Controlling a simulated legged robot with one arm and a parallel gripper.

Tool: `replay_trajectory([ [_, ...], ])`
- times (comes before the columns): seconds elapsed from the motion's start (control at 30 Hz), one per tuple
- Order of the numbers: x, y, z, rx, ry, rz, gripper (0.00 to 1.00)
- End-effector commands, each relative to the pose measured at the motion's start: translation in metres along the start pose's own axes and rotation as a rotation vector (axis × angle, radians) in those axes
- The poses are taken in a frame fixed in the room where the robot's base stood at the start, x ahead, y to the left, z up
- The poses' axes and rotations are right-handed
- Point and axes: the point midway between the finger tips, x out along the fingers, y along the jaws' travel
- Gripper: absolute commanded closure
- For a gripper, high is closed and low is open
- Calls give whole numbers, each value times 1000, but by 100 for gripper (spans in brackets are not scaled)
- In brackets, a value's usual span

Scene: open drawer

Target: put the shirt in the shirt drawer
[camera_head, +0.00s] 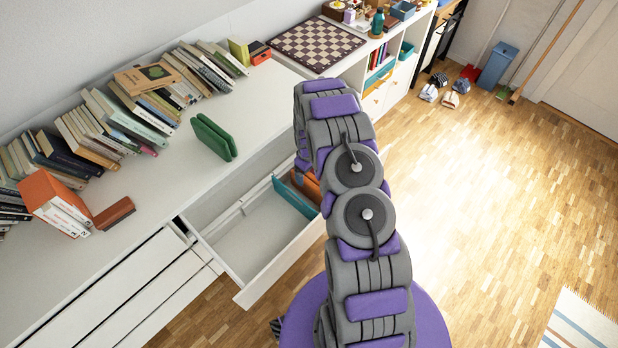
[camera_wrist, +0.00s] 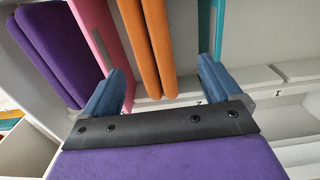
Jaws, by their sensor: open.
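A green folded cloth, likely the shirt (camera_head: 213,139), stands on edge on the white dresser top. The open drawer (camera_head: 290,256) below it has an empty white section left of a teal divider (camera_head: 295,198). An orange folded item (camera_head: 305,184) lies beyond the divider, partly hidden by my arm. In the wrist view, my gripper (camera_wrist: 160,70) is open with two blue fingers and nothing visibly held. It is over the drawer, facing the orange folded item (camera_wrist: 161,45) between a pink divider (camera_wrist: 92,35) and the teal divider (camera_wrist: 211,40). My arm hides the gripper in the head view.
A purple folded item (camera_wrist: 62,45) lies beyond the pink divider. Rows of books (camera_head: 110,125) line the wall behind the dresser top. A checkered board (camera_head: 318,45) lies farther along. The dresser top around the green cloth is clear.

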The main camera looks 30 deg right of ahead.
Motion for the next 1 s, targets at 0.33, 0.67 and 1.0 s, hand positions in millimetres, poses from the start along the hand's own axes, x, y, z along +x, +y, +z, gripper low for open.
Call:
replay_trajectory([
  [0.33,-59,-6,-2,13,-1,1,9],
  [0.67,-182,-54,16,84,-30,-6,9],
  [1.0,-292,-116,68,161,-62,-21,9],
])
